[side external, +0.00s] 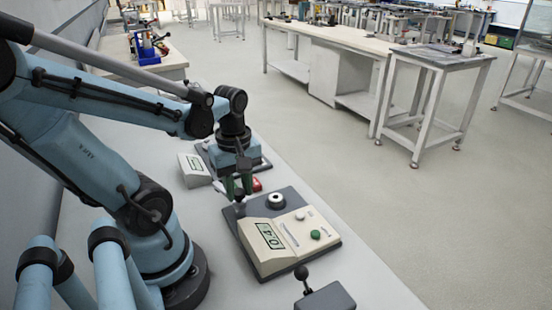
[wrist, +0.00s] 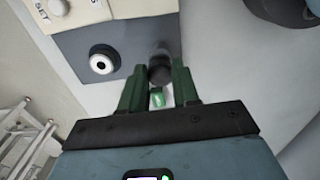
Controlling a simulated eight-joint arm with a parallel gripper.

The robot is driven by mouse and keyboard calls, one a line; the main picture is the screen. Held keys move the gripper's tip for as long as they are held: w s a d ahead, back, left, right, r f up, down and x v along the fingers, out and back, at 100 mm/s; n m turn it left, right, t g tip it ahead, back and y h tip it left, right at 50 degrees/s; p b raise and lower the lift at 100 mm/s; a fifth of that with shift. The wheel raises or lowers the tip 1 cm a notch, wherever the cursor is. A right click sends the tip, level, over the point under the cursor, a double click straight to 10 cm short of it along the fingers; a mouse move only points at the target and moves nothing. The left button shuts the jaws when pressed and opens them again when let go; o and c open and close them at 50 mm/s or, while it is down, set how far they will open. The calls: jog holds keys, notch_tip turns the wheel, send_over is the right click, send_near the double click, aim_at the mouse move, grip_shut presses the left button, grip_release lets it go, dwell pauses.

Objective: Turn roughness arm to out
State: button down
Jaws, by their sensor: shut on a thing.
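The roughness tester (side external: 275,240) is a beige box with a "0.4" display, a green button and a dark grey rear block. A white ring (side external: 276,201) with a dark centre sits on that block; it also shows in the wrist view (wrist: 102,61). My gripper (side external: 238,196) is at the block's far left corner, pointing down. In the wrist view my gripper (wrist: 158,88) has its green fingers either side of a dark upright knob (wrist: 160,67), shut on it. The knob seems to be the roughness arm's; its lower part and the arm's direction are hidden.
A small beige display unit (side external: 194,168) and a red object (side external: 257,184) are behind my gripper. A dark box (side external: 328,297) with a ball-topped lever (side external: 302,273) stands in front. The bench right of the tester is a narrow clear strip ending at its edge.

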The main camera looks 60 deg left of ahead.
jog(key=shift+n, duration=0.5)
jog(key=c, duration=0.8)
grip_release()
jog(key=shift+r, duration=0.1)
jog(key=shift+r, duration=5.95)
